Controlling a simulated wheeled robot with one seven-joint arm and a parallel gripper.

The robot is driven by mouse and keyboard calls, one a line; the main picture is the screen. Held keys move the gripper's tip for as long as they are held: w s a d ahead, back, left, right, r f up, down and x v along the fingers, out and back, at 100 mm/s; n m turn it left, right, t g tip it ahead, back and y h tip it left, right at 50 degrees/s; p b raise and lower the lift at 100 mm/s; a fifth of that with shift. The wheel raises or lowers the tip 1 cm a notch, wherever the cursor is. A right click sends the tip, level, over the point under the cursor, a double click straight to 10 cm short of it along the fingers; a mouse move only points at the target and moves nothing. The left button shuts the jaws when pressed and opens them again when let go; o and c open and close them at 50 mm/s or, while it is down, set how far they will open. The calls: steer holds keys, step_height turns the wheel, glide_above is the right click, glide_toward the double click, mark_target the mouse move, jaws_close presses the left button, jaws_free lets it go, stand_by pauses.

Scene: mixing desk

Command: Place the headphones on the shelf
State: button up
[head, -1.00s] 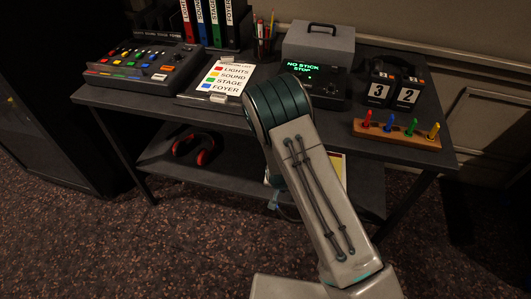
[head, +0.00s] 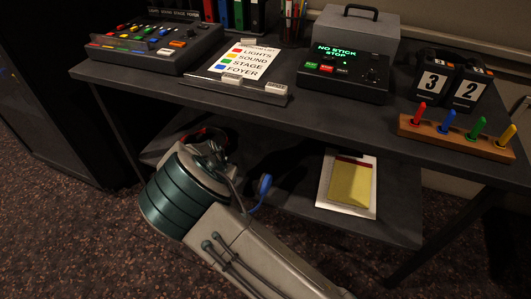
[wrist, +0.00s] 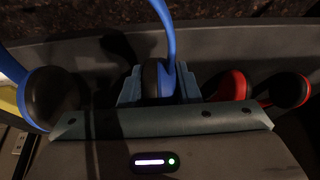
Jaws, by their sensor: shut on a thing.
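Blue headphones (wrist: 172,45) are held by one ear cup between the jaws of my gripper (wrist: 160,88) in the wrist view. Their other black-and-blue cup (wrist: 55,97) is at the left. In the head view a blue part of them (head: 263,186) shows beside my arm, by the lower shelf (head: 395,205). The arm hides my gripper there. Red headphones (wrist: 262,88) lie to the right in the wrist view; in the head view they (head: 212,133) are mostly hidden behind my arm. I cannot tell whether the blue pair touches the shelf.
A clipboard with yellow paper (head: 348,184) lies on the shelf's right part. The desktop (head: 310,112) overhangs above with a mixer (head: 155,45), a cue sheet (head: 240,65), a control box (head: 343,75), number blocks (head: 450,80) and a peg rack (head: 455,137). Shelf space right of the clipboard is clear.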

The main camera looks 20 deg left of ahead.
steer(key=w+b, duration=0.1)
steer(key=w, duration=0.4)
steer(key=w+d+b, duration=0.1)
steer(key=w, duration=0.4)
steer(key=w+b, duration=0.2)
steer(key=w, duration=0.4)
steer(key=shift+d, duration=0.25)
steer(key=shift+f+b, duration=1.15)
steer(key=shift+f, duration=0.55)
steer(key=shift+f, duration=0.65)
steer(key=o, duration=1.1)
